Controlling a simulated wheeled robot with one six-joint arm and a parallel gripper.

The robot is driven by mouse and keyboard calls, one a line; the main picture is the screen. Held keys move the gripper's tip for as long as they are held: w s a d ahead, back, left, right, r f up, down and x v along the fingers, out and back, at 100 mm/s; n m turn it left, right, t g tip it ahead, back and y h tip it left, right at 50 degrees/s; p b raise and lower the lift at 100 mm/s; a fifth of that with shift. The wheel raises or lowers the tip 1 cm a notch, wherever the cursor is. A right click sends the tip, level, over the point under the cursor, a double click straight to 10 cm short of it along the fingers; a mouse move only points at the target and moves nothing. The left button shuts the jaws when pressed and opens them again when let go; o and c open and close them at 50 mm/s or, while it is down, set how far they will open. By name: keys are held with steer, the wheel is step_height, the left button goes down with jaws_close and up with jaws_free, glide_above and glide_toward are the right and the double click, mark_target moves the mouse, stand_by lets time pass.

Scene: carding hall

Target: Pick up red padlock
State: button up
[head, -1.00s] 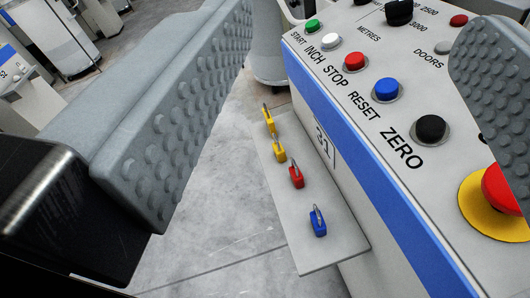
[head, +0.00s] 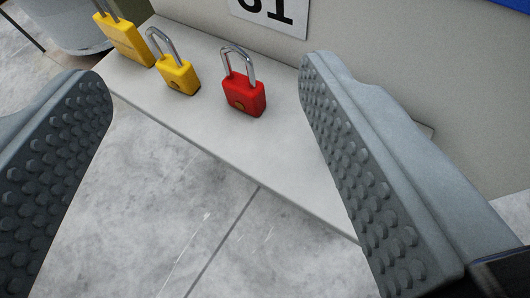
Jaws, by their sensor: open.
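The red padlock (head: 244,95) stands upright on a pale grey shelf (head: 225,148), its silver shackle pointing up. My gripper (head: 205,90) is open, with one studded grey finger at the left and the other at the right of the picture. The padlock shows between the two fingers, nearer the right one, apart from both and seemingly beyond their tips. Nothing is held.
A yellow padlock (head: 178,76) stands just left of the red one, and a larger yellow padlock (head: 125,40) stands farther left. A machine panel with a number plate (head: 272,14) rises behind the shelf. Bare floor (head: 150,190) lies in front.

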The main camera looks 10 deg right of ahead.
steer(key=g+h, duration=0.1)
glide_toward(239, 75)
steer(key=x, duration=0.4)
steer(key=shift+w+d+r, duration=0.1)
steer(key=shift+w, duration=0.35)
steer(key=shift+x, duration=2.65)
steer(key=shift+s, duration=0.15)
steer(key=c, duration=1.1)
steer(key=shift+o, duration=0.2)
